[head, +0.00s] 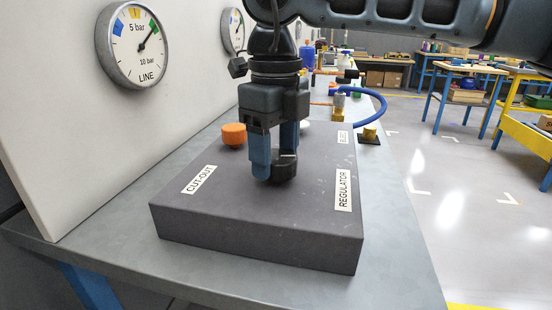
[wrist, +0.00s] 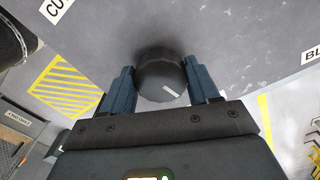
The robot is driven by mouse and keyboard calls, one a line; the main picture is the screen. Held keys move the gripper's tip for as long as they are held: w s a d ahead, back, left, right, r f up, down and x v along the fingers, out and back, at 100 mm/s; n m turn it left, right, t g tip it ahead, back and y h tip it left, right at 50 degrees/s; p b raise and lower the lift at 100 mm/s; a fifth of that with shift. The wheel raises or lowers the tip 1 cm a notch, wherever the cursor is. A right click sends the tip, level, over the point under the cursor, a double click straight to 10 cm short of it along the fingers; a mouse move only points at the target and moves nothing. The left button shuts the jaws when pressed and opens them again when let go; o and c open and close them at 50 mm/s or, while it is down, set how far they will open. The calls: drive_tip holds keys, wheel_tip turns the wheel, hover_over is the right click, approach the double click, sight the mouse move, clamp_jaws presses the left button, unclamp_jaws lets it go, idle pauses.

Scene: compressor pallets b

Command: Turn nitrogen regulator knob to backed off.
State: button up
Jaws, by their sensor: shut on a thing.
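The regulator knob (head: 283,168) is a black round knob on the grey block (head: 250,228), left of the "REGULATOR" label (head: 342,190). It also shows in the wrist view (wrist: 158,76), where a white mark on it points to the lower right. My gripper (head: 272,165) reaches down from above with its blue fingers on either side of the knob. In the wrist view my gripper (wrist: 160,88) is shut on the knob. Part of the knob is hidden behind a finger in the head view.
An orange knob (head: 234,134) stands on the block near the "CUT-OUT" label (head: 198,179). A "LINE" gauge (head: 134,45) is on the white panel at left. A blue hose (head: 372,112) and brass fittings lie behind the block. The bench front is clear.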

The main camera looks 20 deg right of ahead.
drive_tip(key=n+b, duration=0.1)
drive_tip(key=n, duration=0.3)
drive_tip(key=shift+s+f+n, duration=0.1)
drive_tip(key=shift+n, duration=0.2)
drive_tip(key=n, duration=0.3)
drive_tip(key=shift+s+a+n, duration=0.1)
drive_tip(key=shift+n, duration=0.3)
drive_tip(key=n, duration=0.8)
drive_tip(key=shift+s, duration=0.15)
drive_tip(key=n, duration=0.4)
drive_tip(key=shift+n, duration=0.3)
drive_tip(key=n, duration=0.3)
drive_tip(key=shift+s+n, duration=0.1)
drive_tip(key=shift+n, duration=0.2)
drive_tip(key=n, duration=0.4)
drive_tip(key=shift+d, duration=0.2)
drive_tip(key=shift+d+n, duration=0.1)
drive_tip(key=shift+n, duration=2.1)
